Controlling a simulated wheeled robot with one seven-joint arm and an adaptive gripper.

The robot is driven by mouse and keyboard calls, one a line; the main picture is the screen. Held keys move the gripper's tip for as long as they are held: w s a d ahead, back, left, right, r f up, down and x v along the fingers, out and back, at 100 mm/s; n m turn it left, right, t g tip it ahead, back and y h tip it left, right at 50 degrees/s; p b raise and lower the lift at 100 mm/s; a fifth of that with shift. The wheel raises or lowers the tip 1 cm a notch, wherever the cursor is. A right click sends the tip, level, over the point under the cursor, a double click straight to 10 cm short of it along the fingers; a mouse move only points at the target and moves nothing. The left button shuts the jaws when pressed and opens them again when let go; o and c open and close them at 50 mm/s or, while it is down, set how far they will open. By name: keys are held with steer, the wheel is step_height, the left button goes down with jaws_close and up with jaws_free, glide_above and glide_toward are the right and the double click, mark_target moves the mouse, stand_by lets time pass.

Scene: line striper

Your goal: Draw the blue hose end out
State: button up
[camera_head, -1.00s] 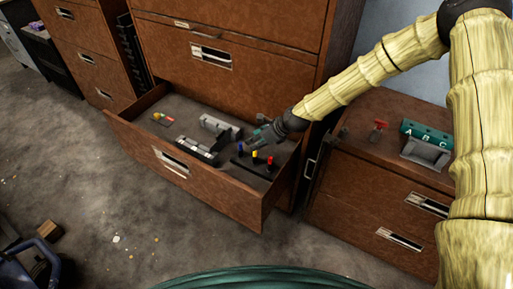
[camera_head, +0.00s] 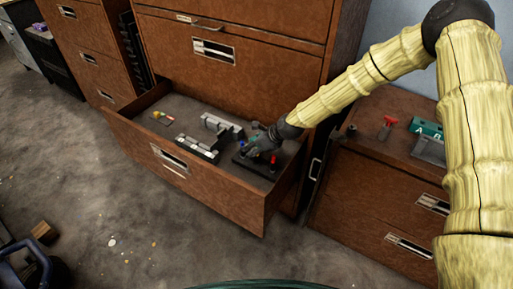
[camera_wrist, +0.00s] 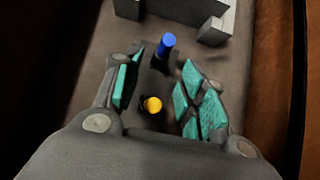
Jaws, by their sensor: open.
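The blue hose end (camera_wrist: 166,44) stands up from a dark base in the open drawer. In the wrist view it is near the tips of my open gripper (camera_wrist: 161,62), between the two finger lines and touching neither pad that I can see. The yellow hose end (camera_wrist: 152,104) is closer to the palm, also between the teal-padded fingers. In the head view my gripper (camera_head: 250,147) is low over the hose row and hides much of it. A red hose end (camera_head: 274,159) shows at its right.
The drawer (camera_head: 215,188) also holds a grey bracket (camera_head: 220,126), a black-and-grey block (camera_head: 197,148) and a small yellow-and-red piece (camera_head: 162,117). The drawer's right wall is near my gripper. A low cabinet (camera_head: 385,185) carries a red-handled item (camera_head: 388,127) and a green lettered piece (camera_head: 425,128).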

steer(key=shift+b+x, duration=0.85)
steer(key=shift+x, duration=1.75)
jaws_close()
